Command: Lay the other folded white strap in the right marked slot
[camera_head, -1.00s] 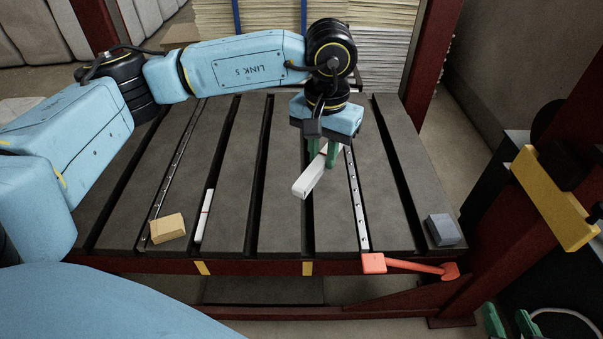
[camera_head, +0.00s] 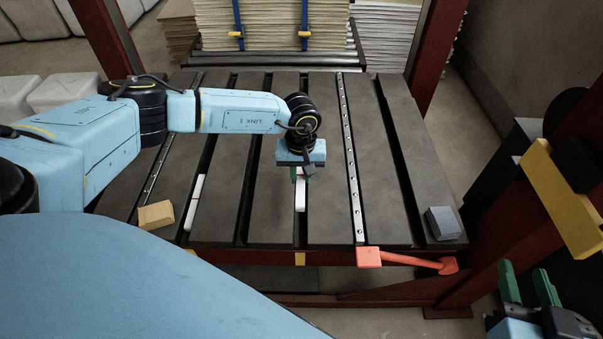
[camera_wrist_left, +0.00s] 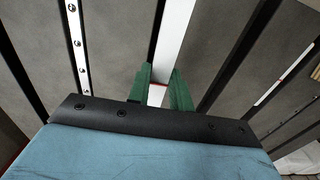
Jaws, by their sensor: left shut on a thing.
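My left gripper (camera_head: 301,176) is shut on a folded white strap (camera_head: 301,198) with a red band. The strap lines up with the right marked slot (camera_head: 299,235), which has a yellow mark (camera_head: 299,258) at the front edge. I cannot tell whether it touches the slot's bottom. In the left wrist view the strap (camera_wrist_left: 176,32) runs between the green fingers (camera_wrist_left: 160,76). The other white strap (camera_head: 195,203) lies in the left marked slot and also shows in the left wrist view (camera_wrist_left: 284,73). My right gripper (camera_head: 528,283) is open and empty at lower right.
A tan block (camera_head: 156,214) sits at the table's front left, and a grey-blue block (camera_head: 443,223) at front right. A red handle (camera_head: 410,260) runs along the front edge. A metal strip with holes (camera_head: 351,150) lies right of the held strap. Red posts flank the table.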

